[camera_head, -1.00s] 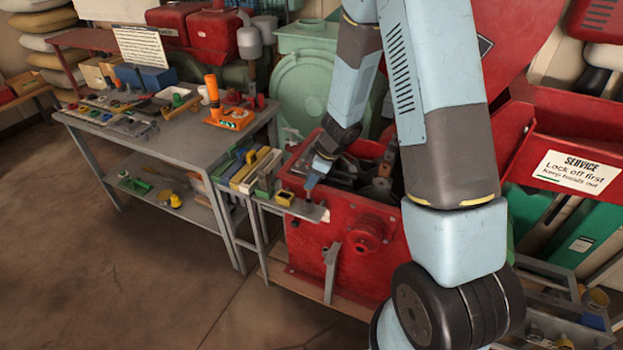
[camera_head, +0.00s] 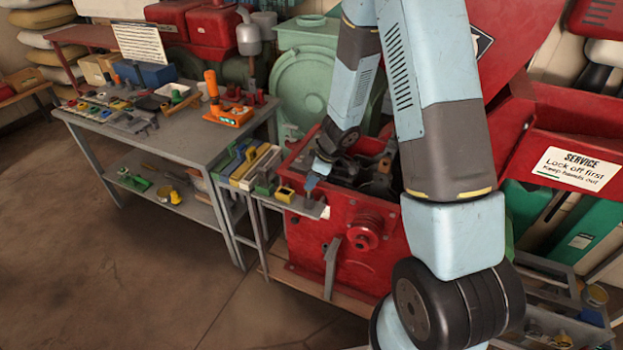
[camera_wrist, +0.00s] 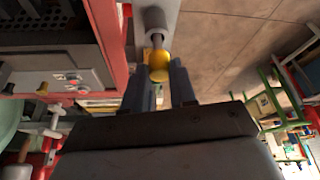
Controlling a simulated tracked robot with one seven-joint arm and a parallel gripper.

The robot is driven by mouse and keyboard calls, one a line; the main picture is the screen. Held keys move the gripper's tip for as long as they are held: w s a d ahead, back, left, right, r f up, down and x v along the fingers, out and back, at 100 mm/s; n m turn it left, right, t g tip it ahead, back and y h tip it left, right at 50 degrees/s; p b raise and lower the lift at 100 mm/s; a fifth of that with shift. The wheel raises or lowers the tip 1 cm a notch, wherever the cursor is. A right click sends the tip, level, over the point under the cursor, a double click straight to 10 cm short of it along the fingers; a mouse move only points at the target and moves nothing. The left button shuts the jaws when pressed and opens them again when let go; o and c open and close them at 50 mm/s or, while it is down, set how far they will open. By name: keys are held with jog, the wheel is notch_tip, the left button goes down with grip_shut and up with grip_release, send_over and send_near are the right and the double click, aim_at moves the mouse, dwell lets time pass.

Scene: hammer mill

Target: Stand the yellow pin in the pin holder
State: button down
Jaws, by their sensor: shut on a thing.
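The yellow pin, with its round yellow head (camera_wrist: 159,64), shows in the wrist view between the tips of my gripper (camera_wrist: 166,82), which is shut on it. A grey shank runs from the head toward a grey cylindrical part (camera_wrist: 155,20); whether that belongs to the pin or stands beyond it I cannot tell. In the head view my gripper (camera_head: 311,182) is small, above the right part of a grey shelf by the red mill; the pin is not clear there. A small yellow block with a dark opening (camera_head: 285,193), possibly the pin holder, sits on that shelf left of my gripper.
A green block (camera_head: 264,187) stands left of the yellow block. The open red mill housing (camera_head: 340,235) is close beside and behind my gripper. A grey workbench (camera_head: 190,145) with several small parts and an orange-handled tool (camera_head: 211,84) stands to the left.

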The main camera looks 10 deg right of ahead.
jog(key=shift+f, duration=1.6)
jog(key=c, duration=0.8)
grip_release()
jog(key=v, duration=1.2)
